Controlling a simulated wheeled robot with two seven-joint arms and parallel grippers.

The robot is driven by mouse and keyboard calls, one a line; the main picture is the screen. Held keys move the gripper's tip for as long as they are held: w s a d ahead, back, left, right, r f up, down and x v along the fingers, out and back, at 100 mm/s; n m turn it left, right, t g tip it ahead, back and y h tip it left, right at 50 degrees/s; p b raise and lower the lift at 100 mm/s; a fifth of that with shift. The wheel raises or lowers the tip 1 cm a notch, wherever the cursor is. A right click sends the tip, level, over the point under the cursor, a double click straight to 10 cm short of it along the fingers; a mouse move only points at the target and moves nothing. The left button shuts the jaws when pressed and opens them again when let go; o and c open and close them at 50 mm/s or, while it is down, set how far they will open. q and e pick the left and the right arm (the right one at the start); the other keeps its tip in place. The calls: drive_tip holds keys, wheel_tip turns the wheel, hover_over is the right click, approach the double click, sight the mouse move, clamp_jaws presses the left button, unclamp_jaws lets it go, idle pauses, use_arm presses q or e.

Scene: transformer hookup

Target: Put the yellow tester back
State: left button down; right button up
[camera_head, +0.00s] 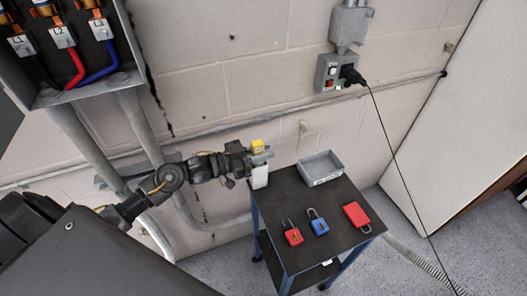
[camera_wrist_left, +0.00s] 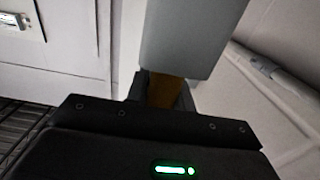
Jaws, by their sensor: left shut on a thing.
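The yellow tester (camera_head: 257,146) is at the fingertips of my left gripper (camera_head: 247,158), which is shut on it. In the left wrist view, a dim yellow-brown part of the tester (camera_wrist_left: 165,92) shows between the jaws, with a grey block (camera_wrist_left: 190,40) beyond it. In the head view, the gripper and tester are at the back left corner of the small cart, by an upright white holder (camera_head: 260,178). I cannot tell whether the tester touches the holder. My right gripper is not in view.
An open electrical box (camera_head: 75,50) hangs at upper left. A black cord runs from the wall outlet (camera_head: 332,73).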

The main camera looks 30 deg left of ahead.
use_arm(q)
drive_tip(key=shift+f, duration=0.3)
drive_tip(key=c, duration=1.1)
unclamp_jaws()
drive_tip(key=b+v, duration=0.3)
drive_tip(key=v, duration=0.7)
drive_tip(key=shift+s+a, duration=0.25)
drive_tip(key=shift+s, duration=0.1)
